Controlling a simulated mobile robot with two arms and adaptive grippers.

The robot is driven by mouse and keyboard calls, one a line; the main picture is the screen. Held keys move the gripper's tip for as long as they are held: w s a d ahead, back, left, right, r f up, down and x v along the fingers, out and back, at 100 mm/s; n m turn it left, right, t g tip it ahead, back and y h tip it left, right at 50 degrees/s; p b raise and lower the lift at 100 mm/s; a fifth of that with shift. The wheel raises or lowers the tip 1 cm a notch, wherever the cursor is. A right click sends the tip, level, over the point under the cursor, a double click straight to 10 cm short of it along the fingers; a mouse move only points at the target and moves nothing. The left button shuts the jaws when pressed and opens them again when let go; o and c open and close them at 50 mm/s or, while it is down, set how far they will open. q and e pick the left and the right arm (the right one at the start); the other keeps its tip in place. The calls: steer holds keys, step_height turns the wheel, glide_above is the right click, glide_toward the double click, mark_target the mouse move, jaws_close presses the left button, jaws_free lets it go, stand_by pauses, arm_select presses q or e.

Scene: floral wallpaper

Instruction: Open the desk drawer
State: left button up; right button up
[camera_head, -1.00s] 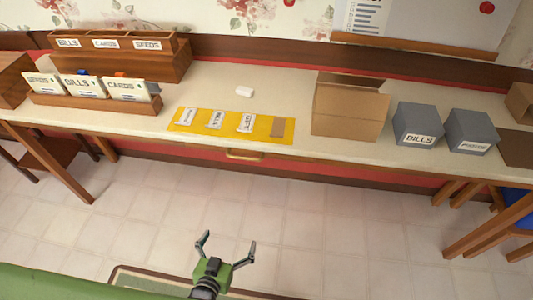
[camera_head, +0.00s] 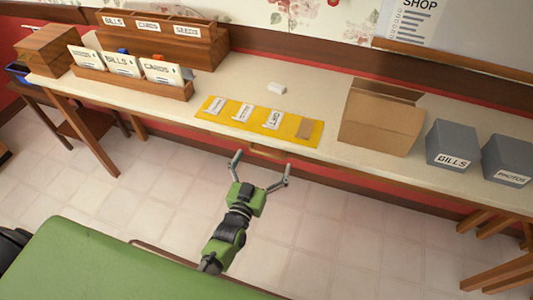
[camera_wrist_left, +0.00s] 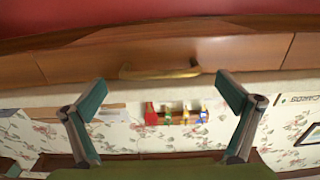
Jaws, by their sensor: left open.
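The long desk (camera_head: 215,75) has a shallow wooden drawer under its top, and the drawer front (camera_wrist_left: 80,62) looks closed in the left wrist view. Its brass-coloured bar handle (camera_wrist_left: 160,72) lies across the middle of that front. In the head view the handle (camera_head: 266,153) sits just below the yellow mat. My left gripper (camera_head: 262,160) is open and empty, its fingertips spread to either side of the handle in the picture. In the left wrist view the fingers (camera_wrist_left: 160,82) also frame the handle. I see no contact. My right gripper is out of view.
On the desk are a yellow mat (camera_head: 255,132) with labelled packets, a small white block (camera_head: 276,88), wooden card boxes (camera_head: 130,88), a cardboard box (camera_head: 375,122) and grey boxes (camera_head: 452,146). The tiled floor (camera_head: 330,235) before the drawer is clear.

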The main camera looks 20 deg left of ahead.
arm_select(q)
steer(key=shift+w, duration=1.35)
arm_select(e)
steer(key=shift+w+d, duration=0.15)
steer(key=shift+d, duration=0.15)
arm_select(q)
steer(key=c, duration=1.6)
steer(key=shift+o, duration=0.2)
steer(key=s+p, duration=0.6)
steer(key=s, duration=1.5)
steer(key=shift+s+a, duration=0.15)
steer(key=shift+a, duration=0.15)
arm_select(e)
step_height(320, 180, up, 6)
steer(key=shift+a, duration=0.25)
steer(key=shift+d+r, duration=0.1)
